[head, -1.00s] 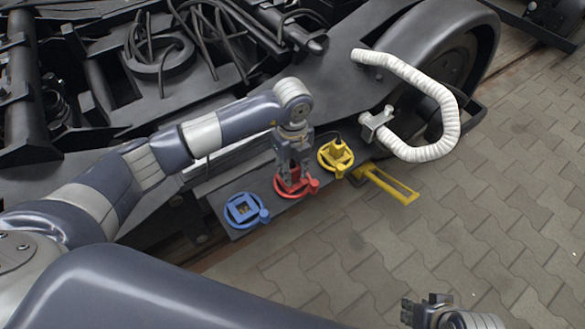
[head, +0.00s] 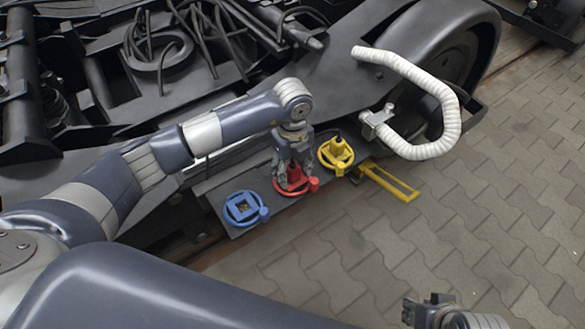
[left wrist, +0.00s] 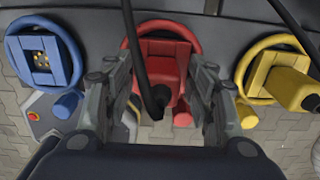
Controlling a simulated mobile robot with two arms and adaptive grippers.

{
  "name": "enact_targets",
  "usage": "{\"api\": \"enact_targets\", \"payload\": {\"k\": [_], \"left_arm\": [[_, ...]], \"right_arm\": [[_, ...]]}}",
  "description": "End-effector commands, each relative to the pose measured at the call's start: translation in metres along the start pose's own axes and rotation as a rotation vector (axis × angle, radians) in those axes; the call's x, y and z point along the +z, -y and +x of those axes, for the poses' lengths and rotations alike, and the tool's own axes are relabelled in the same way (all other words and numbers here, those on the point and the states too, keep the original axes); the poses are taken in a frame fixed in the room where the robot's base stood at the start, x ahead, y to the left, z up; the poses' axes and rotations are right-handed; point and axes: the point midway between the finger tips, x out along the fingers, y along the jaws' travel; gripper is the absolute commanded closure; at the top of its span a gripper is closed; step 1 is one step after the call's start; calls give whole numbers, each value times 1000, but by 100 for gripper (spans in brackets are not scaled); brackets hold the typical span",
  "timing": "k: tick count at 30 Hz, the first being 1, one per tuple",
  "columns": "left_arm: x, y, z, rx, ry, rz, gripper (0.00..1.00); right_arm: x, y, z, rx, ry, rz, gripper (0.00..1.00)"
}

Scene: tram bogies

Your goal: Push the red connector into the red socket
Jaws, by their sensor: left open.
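The red connector (head: 296,177) stands in the red socket (head: 313,185), which has a round handwheel-like ring. In the left wrist view the red connector (left wrist: 158,82) sits within the socket's ring (left wrist: 160,30), with a black cable coming off it towards me. How deep it sits cannot be told. My left gripper (head: 293,176) is open, with its fingers on either side of the red connector and gaps visible beside it in the wrist view. My right gripper (head: 428,303) is at the bottom right, away from the sockets, its fingers unclear.
A blue socket (head: 243,208) with an open, empty centre is left of the red one. A yellow socket (head: 335,153) with a yellow connector in it is to the right. A yellow handle (head: 390,183) and a white corrugated hose (head: 440,110) are further right. The paving is clear.

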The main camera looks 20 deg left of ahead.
Motion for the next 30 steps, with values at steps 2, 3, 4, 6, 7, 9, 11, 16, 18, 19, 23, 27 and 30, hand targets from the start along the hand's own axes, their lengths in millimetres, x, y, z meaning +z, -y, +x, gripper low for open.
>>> {"api": "enact_targets", "payload": {"k": [2,3,4,6,7,9,11,16,18,19,23,27,30], "left_arm": [[1,1,-7,-3,2,0,49],[1,2,-13,-5,2,0,49],[1,2,-18,-6,3,1,49],[1,1,-31,-6,3,1,49],[1,1,-38,-6,3,0,49],[1,1,-53,-6,3,1,49],[1,2,-67,-7,4,1,49],[0,1,-98,-4,2,1,49],[1,1,-107,-4,2,0,49],[1,1,-110,-4,1,0,49],[0,0,-118,-2,1,-1,49],[0,0,-119,-2,1,-1,49],[0,0,-119,-2,0,-1,49]], "right_arm": [[0,0,0,0,1,-1,72],[0,0,0,0,1,-1,72],[1,0,0,0,1,-1,72],[1,0,0,0,2,-1,72],[1,0,0,0,2,-1,72],[1,0,0,-1,2,-1,72],[1,0,0,-1,2,-1,72],[1,0,0,-1,2,-1,72],[1,0,0,-1,3,-1,72],[1,0,0,-1,3,-1,72],[1,0,0,-1,3,-1,72],[2,1,0,-1,3,-1,72],[2,1,0,-1,3,-1,72]]}}
